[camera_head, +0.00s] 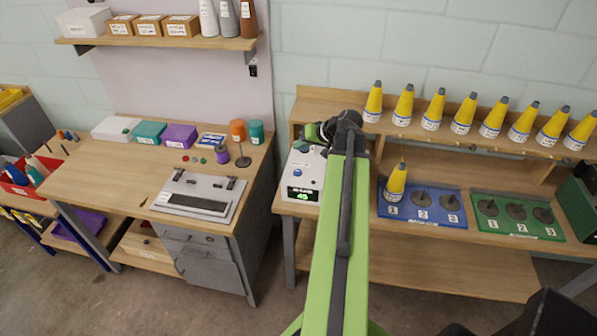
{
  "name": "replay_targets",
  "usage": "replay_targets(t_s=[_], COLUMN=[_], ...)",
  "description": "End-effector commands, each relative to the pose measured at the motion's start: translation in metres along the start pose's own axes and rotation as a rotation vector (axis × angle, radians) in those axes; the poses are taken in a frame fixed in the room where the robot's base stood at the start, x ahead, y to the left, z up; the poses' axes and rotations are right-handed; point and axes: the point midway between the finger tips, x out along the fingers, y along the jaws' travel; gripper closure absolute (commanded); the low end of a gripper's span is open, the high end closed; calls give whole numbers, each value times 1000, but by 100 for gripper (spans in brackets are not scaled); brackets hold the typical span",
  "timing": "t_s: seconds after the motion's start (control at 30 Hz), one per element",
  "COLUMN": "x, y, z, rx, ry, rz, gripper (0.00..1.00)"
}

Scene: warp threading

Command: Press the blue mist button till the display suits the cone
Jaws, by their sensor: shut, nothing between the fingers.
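A white control box (303,170) stands at the left end of the right-hand bench. Its dark display (302,194) shows green digits that look like 45. A small blue button (304,148) shows near the top of the box, close to my gripper. My gripper (303,141) is at the far end of my green arm, shut and empty, over the back of the box. I cannot tell whether it touches the button. The label is too small to read.
Several yellow cones (436,108) stand along the shelf above the bench. A green tray (520,229) with empty grey pegs lies right of the blue one. A wooden desk (120,180) with boxes and spools is at left. My arm crosses the picture's middle.

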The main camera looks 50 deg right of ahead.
Motion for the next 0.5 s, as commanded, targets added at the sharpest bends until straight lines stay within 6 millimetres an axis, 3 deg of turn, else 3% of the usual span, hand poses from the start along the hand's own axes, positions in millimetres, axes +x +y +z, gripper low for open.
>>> replay_targets(t_s=[0.27, 0.5], x=[8, 31], y=[6, 22], z=[6, 23], rx=[0, 0], ry=[-1, -1], rz=[0, 1], gripper=[100, 100])
